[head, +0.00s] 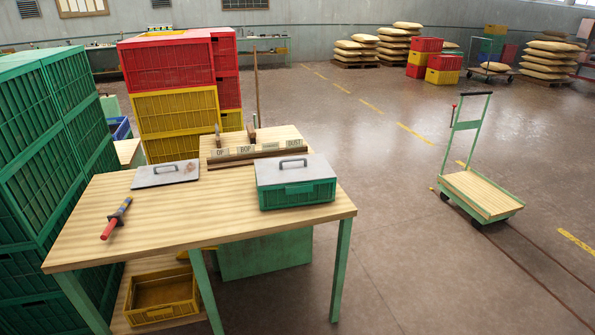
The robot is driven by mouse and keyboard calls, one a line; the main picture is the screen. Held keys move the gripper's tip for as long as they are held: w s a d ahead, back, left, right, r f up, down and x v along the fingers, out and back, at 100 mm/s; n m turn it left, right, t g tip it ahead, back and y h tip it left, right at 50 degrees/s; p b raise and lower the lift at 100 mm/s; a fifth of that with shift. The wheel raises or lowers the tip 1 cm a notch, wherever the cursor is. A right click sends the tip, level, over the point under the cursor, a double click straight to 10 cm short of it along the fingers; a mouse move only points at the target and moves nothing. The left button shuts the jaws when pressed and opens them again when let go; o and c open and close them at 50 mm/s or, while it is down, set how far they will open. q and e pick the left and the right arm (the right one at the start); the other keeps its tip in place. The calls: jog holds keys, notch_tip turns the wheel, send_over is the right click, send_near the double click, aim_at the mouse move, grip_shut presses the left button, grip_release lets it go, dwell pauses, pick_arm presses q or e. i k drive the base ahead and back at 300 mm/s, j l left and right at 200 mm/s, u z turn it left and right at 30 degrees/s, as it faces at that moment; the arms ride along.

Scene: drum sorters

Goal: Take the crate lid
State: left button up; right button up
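A flat grey lid (153,178) with a dark handle lies on the wooden table (205,215), left of its middle near the back edge. A second grey lid (273,176) with a handle on top sits on a small green crate (300,194) at the table's right end. The second lid appears to cover the crate's top, so the inside of the crate is hidden. Neither of my grippers shows in the head view.
A tool with a red handle (112,228) lies at the table's left. A labelled wooden rack (255,140) stands behind the table. Tall green crates (45,150) rise close on the left, red and yellow crates (178,112) behind. A cart (480,190) stands right; the floor between is clear.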

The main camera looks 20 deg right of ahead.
aim_at(300, 169)
jog(key=i+l, duration=0.15)
jog(key=l, duration=0.2)
jog(key=i+l+u, duration=0.15)
jog(key=l, duration=0.2)
jog(key=i+l, duration=0.2)
jog(key=l, duration=0.15)
jog(key=i+l+u, duration=0.1)
jog(key=l, duration=0.3)
jog(key=i+l+u, duration=0.1)
jog(key=l, duration=0.25)
jog(key=i+l, duration=0.2)
jog(key=l, duration=0.2)
jog(key=i+l+u, duration=0.1)
jog(key=l, duration=0.3)
